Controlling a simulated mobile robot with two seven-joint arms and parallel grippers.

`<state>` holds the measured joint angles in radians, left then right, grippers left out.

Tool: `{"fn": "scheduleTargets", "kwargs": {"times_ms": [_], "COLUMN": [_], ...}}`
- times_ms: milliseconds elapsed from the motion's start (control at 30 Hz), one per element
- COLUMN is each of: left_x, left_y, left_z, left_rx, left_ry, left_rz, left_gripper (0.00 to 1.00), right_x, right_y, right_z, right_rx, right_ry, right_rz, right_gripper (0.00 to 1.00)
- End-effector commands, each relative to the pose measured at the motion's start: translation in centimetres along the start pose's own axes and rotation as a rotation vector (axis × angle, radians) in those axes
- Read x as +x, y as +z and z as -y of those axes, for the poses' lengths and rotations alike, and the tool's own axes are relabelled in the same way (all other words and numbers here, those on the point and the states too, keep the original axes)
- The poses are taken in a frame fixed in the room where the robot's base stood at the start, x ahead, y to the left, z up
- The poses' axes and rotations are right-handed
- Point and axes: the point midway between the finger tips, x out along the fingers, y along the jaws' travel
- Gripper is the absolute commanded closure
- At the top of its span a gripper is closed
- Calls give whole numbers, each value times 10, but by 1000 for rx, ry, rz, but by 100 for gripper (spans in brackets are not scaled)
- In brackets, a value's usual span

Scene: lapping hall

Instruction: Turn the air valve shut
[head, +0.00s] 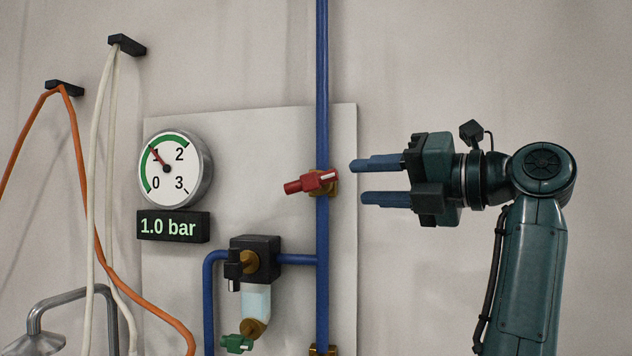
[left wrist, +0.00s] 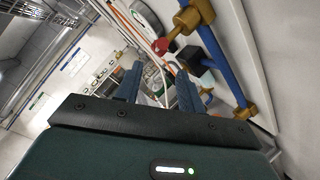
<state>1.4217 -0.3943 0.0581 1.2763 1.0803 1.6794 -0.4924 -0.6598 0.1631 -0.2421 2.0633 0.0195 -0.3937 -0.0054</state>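The air valve has a red handle (head: 311,182) on a brass body on the vertical blue pipe (head: 322,80). The handle lies across the pipe, pointing left and slightly down. My left gripper (head: 357,181) is just right of the valve, its two blue fingers apart, one above the other, with nothing between them. The fingers point left at the valve and look clear of it. In the left wrist view, the red handle (left wrist: 162,46) shows beyond the open left gripper (left wrist: 159,69). My right gripper is not in view.
A round gauge (head: 175,168) points near 1, above a display (head: 173,227) reading 1.0 bar. Below the valve are a black filter unit (head: 255,258) and a green tap (head: 236,344). Orange (head: 85,170) and white hoses hang at left. The wall right of the pipe is bare.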

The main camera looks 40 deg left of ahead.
Motion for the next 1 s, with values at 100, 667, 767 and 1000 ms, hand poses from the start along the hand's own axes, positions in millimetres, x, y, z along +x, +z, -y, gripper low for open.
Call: {"fn": "scheduleTargets", "kwargs": {"times_ms": [100, 667, 767, 1000], "left_x": [27, 107, 109, 108], "left_y": [0, 0, 0, 0], "left_z": [-1, -1, -1, -1], "left_rx": [0, -1, -2, -2], "left_ry": [3, 4, 3, 3], "left_rz": [-6, 0, 0, 0], "left_gripper": [61, 61, 61, 65], "right_x": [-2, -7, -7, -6], "right_y": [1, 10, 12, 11], "right_z": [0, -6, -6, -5], "right_rx": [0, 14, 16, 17], "right_ry": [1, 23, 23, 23], "right_rz": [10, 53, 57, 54], "right_gripper": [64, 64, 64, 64]}}
